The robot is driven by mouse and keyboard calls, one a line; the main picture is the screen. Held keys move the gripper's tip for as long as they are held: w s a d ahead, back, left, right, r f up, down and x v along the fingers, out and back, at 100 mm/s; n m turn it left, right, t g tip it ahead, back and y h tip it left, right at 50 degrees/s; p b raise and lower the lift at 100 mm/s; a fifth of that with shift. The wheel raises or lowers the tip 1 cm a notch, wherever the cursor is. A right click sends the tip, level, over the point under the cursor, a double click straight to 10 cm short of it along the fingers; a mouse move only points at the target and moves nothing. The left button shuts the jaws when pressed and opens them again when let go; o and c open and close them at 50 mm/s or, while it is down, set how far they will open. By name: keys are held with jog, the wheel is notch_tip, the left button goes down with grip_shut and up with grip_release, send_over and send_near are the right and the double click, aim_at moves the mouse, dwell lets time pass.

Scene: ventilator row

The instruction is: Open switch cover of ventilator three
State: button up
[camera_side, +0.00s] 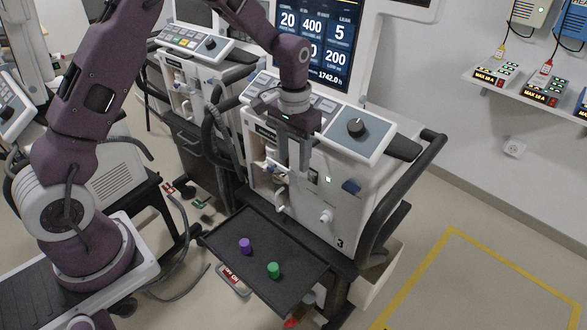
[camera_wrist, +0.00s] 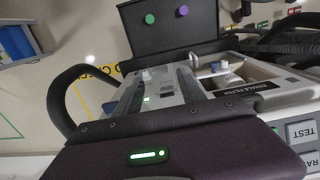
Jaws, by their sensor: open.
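Ventilator three (camera_side: 340,243), a white unit marked 3, stands at the centre of the side view. A small blue piece (camera_side: 351,186), which looks like the switch cover, sits on its front panel right of a lit green lamp (camera_side: 328,179). It appears closed, though it is small. In the wrist view, the blue piece (camera_wrist: 110,107) and green lamp (camera_wrist: 146,99) lie near the left finger. My gripper (camera_side: 295,168) points down in front of the panel, left of the blue piece and apart from it. Its fingers (camera_wrist: 163,78) are open, with nothing seen held between them.
A black tray (camera_side: 290,285) juts out below the panel, carrying a purple knob (camera_side: 245,246) and a green knob (camera_side: 273,270). A white knob (camera_side: 326,216) projects from the panel. A black handle (camera_side: 395,205) curves along the right side. Another ventilator (camera_side: 190,75) stands behind left.

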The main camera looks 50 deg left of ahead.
aim_at(295, 174)
notch_tip(295, 174, down, 4)
jog(key=shift+f, duration=0.15)
grip_shut()
jog(key=shift+w+r+g, duration=0.4)
jog(key=shift+w+g, duration=0.05)
jog(key=shift+g, duration=0.45)
jog(key=shift+w+r+g, duration=0.1)
jog(key=shift+r+g, duration=0.15)
jog(key=shift+g, duration=0.15)
grip_release()
